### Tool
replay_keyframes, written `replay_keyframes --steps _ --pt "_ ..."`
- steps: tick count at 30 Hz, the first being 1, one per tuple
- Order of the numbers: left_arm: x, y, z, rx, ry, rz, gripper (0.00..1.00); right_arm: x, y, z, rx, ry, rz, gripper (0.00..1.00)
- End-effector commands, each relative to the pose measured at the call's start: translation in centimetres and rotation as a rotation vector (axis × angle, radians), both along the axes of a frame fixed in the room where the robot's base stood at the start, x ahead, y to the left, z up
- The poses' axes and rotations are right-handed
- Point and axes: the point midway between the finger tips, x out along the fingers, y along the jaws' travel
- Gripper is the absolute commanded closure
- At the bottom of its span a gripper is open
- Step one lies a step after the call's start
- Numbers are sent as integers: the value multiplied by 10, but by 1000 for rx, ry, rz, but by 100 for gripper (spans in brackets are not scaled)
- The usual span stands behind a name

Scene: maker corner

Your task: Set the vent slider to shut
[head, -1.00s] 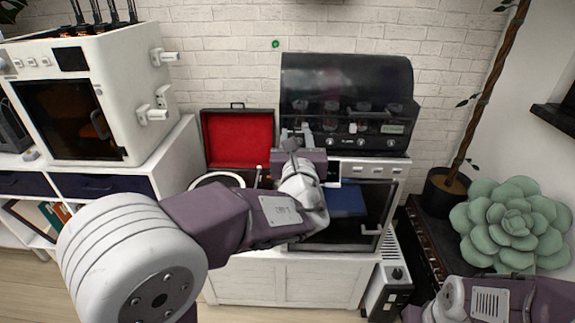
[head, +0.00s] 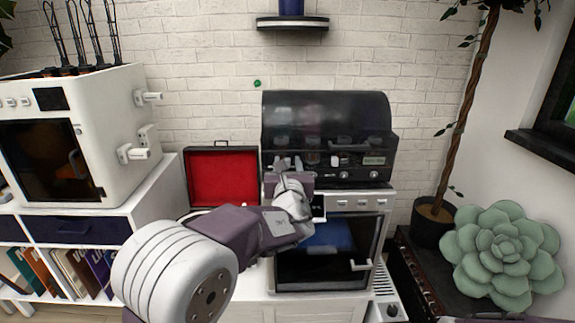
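I cannot make out a vent slider for certain. A black machine with a dark curved hood (head: 325,112) stands on a white oven-like unit with a glass door (head: 345,262). The machine's front panel (head: 352,174) has knobs and a small display. My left gripper (head: 289,163) is in front of the panel's left part, its two fingers pointing at it with a gap between them. Nothing shows between the fingers, and I cannot tell whether they touch the panel. My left wrist and forearm hide the panel's lower left. My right gripper is out of view.
An open red-lined case (head: 221,178) stands left of the machine. A white printer-like box (head: 105,125) sits on a shelf at the left. A large succulent (head: 503,250) and a potted trunk plant (head: 433,222) stand at the right.

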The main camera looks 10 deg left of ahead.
Motion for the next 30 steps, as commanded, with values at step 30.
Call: replay_keyframes --steps 30 --pt "-1 0 0 0 1 0 100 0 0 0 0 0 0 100"
